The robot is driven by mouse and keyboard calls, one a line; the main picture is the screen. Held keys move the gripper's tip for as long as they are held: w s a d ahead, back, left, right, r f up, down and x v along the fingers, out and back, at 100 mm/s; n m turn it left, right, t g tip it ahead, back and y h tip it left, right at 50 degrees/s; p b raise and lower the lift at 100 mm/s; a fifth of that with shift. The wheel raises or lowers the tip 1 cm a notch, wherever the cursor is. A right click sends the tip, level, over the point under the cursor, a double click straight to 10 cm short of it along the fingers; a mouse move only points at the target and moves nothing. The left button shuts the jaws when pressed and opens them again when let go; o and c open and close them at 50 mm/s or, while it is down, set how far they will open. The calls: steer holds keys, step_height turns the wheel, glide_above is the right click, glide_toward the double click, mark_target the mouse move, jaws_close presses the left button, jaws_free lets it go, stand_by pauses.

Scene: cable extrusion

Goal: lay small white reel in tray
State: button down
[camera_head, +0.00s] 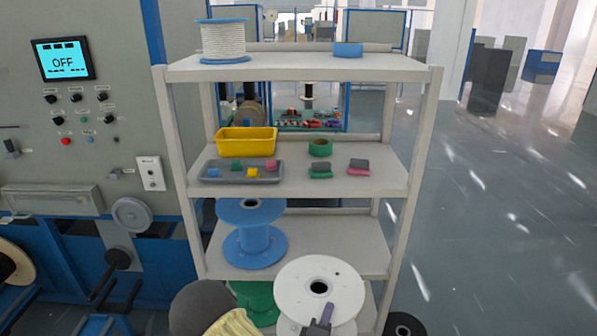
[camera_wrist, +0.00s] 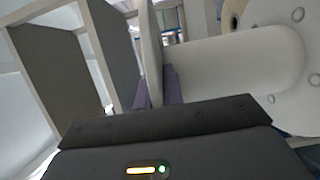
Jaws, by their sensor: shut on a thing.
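The white reel (camera_head: 300,297) is in the lower middle of the head view, in front of the lower shelves, with its round flange and dark centre hole showing. My gripper (camera_head: 321,318) is at its near edge, shut on the flange. In the wrist view the reel's pale barrel (camera_wrist: 230,65) runs to the right, and a purple finger of my gripper (camera_wrist: 165,85) lies against the thin near flange. The grey tray (camera_head: 211,180) sits on the second shelf, with small blue, yellow and pink blocks in it.
The shelf rack (camera_head: 290,68) stands ahead. A yellow bin (camera_head: 246,150) is behind the tray; green tape (camera_head: 320,147) and small coloured blocks are to its right. A blue reel (camera_head: 253,245) stands one shelf lower, and a green reel (camera_head: 256,300) is beside the white one.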

steer(key=d+f+n+t+y+p, duration=0.1)
steer(key=d+f+n+y, duration=0.3)
steer(key=f, duration=0.9)
steer(key=d+y, duration=0.2)
steer(key=d, duration=0.2)
steer(key=shift+w, duration=0.15)
